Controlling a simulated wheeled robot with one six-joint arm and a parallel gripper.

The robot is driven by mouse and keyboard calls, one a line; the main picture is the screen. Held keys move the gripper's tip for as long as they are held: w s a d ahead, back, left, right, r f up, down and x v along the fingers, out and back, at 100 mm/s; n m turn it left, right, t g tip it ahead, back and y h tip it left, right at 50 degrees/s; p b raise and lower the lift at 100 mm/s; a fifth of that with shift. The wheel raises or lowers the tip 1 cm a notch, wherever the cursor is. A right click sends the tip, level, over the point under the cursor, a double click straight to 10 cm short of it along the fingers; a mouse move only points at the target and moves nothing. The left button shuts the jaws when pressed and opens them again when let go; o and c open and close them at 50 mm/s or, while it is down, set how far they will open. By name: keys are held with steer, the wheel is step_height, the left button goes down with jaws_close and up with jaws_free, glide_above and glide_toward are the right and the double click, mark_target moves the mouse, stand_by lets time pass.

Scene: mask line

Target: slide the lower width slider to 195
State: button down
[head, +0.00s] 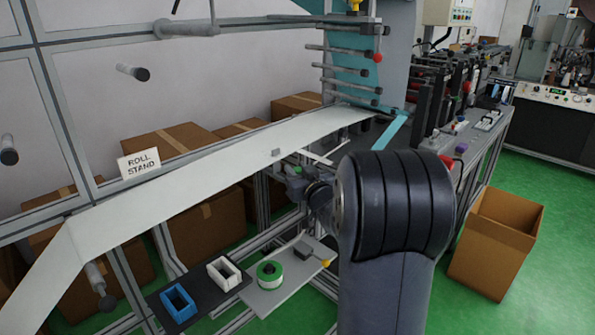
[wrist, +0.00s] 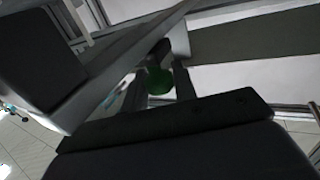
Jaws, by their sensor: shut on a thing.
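My gripper (head: 296,180) is beside the front edge of the long white web, partly hidden by my own arm in the head view. In the wrist view my gripper (wrist: 158,88) is shut on a green knob (wrist: 158,80), with a finger on each side. I take this knob to be the handle of the lower width slider. A dark piece sits just above the knob, near a pale rail. No scale or number for the slider can be read in either view.
The white web (head: 200,175) runs past my gripper. Below are a grey shelf (head: 290,290) with a green-and-white roll (head: 270,274), and a dark tray with blue (head: 179,303) and white (head: 224,273) frames. Cardboard boxes (head: 205,215) stand behind; an open box (head: 495,245) stands right.

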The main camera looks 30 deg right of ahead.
steer(key=s, duration=0.1)
steer(key=s+d, duration=0.1)
steer(key=s, duration=0.2)
steer(key=shift+d, duration=0.25)
steer(key=shift+f, duration=0.1)
steer(key=c, duration=1.2)
jaws_free()
steer(key=shift+s, duration=0.1)
steer(key=s, duration=1)
steer(key=shift+s+a, duration=0.25)
steer(key=shift+s, duration=0.15)
steer(key=shift+w, duration=0.1)
